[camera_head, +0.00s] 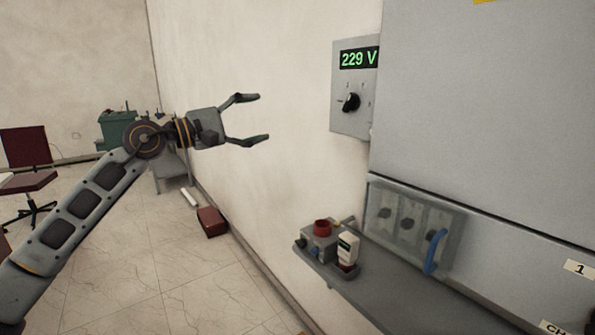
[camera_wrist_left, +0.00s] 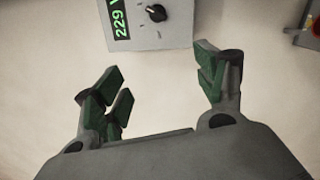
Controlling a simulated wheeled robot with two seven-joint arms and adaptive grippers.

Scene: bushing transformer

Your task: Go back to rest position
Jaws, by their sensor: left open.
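My left gripper (camera_head: 256,119) is open and empty, held in the air to the left of the grey wall box. In the left wrist view its two fingers (camera_wrist_left: 160,90) are spread with only wall between them. The grey wall box (camera_head: 350,117) carries a green "229 V" display (camera_head: 359,58) and a black knob (camera_head: 351,102). The box also shows in the left wrist view (camera_wrist_left: 150,38), beyond the fingertips and apart from them. My right gripper is in neither view.
A grey shelf (camera_head: 385,300) holds a small box with a red top (camera_head: 322,228) and a white device (camera_head: 347,248). A cabinet (camera_head: 480,110) with a clear cover and blue handle (camera_head: 435,252) stands right. A chair (camera_head: 28,165) and a red box (camera_head: 212,222) are on the floor.

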